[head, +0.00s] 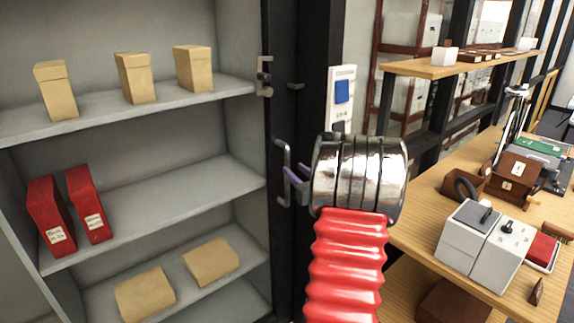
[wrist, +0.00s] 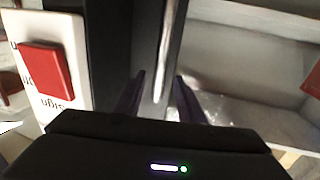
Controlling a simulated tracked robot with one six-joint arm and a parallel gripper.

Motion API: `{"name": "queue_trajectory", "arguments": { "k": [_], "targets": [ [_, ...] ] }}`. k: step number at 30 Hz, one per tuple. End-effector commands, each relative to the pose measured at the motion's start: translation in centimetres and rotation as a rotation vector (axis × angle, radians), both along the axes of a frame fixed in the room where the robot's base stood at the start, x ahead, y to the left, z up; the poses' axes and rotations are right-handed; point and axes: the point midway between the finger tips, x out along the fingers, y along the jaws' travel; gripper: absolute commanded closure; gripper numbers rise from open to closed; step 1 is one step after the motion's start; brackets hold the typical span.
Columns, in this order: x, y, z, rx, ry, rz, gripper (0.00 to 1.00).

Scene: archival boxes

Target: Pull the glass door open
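The glass door has a dark upright frame (head: 287,70) in front of a grey shelf cabinet. Its clear pane is hard to make out, and I cannot tell whether the door stands ajar. A thin metal upright handle (head: 281,158) sits on the frame; in the wrist view the bright handle bar (wrist: 164,45) runs down between my fingers. My gripper (head: 295,183) is at the handle, its purple fingers partly hidden by my wrist. In the wrist view my gripper (wrist: 158,98) has its two dark fingers apart, one each side of the bar, with gaps showing. Contact is not visible.
Cabinet shelves (head: 150,195) hold tan boxes and red boxes. A metal latch (head: 264,77) is higher up the frame. A white panel (head: 342,112) with a blue square stands right of the frame. A wooden table (head: 420,215) with several objects fills the right.

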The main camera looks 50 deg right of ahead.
Motion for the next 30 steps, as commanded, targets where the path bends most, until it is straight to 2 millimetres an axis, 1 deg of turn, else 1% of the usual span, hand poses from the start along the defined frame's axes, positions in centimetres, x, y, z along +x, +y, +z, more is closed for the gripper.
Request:
{"name": "queue_trajectory", "arguments": {
  "k": [1,6,12,16,24,30],
  "targets": [
    [0.8,-0.3,-0.1,0.000,0.001,0.002,0.64],
    [3.2,-1.4,-0.1,0.000,0.001,0.001,0.64],
    [5.2,-2.3,-0.1,0.000,0.001,0.000,0.64],
    [5.8,-2.5,0.0,0.000,0.000,0.000,0.64],
    [5.8,-2.6,0.0,0.000,0.000,-0.001,0.64],
    [5.8,-2.6,0.0,0.000,0.000,-0.001,0.79]
  ]
}}
